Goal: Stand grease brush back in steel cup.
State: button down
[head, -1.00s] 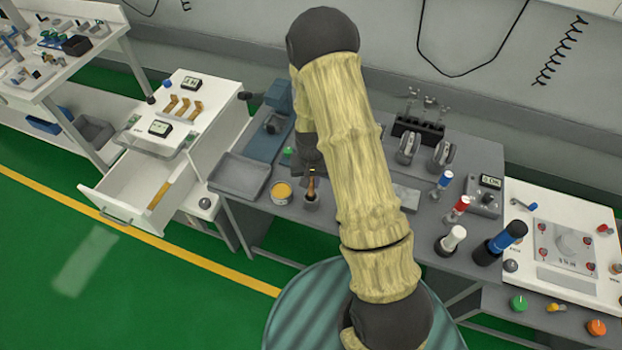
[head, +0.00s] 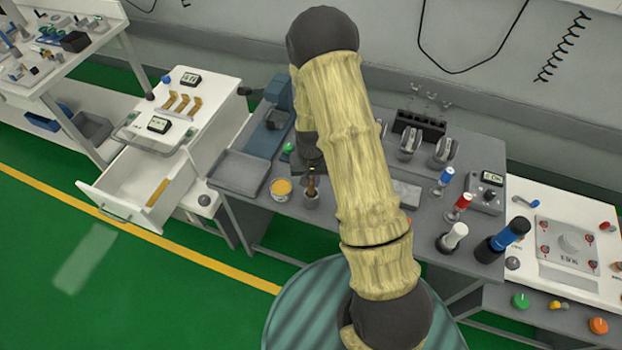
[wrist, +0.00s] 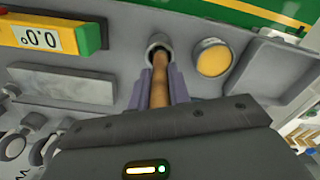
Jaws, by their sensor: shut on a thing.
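The grease brush shows as a brown wooden handle (wrist: 160,82) in the wrist view, running between my gripper's fingers (wrist: 161,88). My gripper is shut on it. The steel cup (wrist: 158,44) is a small grey round cup at the brush's far end. In the head view the brush (head: 311,186) is close to upright over the cup (head: 312,201), with my gripper (head: 311,170) just above. The brush's lower end is hidden at the cup's mouth; how deep it sits I cannot tell.
A tin of yellow grease (head: 281,189) stands close left of the cup, with a grey tray (head: 239,173) beyond it. A grey flat block (head: 405,194) lies to the right. Coloured-topped bottles stand farther right. An open drawer (head: 135,190) is at left.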

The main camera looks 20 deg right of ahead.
jog(key=shift+s+d+f, duration=0.1)
grip_release()
dwell(0.6)
dwell(0.4)
notch_tip(320, 180, up, 17)
jog(key=b, duration=0.2)
dwell(0.5)
jog(key=shift+r, duration=0.2)
jog(key=s+r+n+t, duration=0.2)
jog(key=s+r, duration=0.1)
jog(key=s, duration=1.1)
jog(key=shift+r+n+t, duration=0.3)
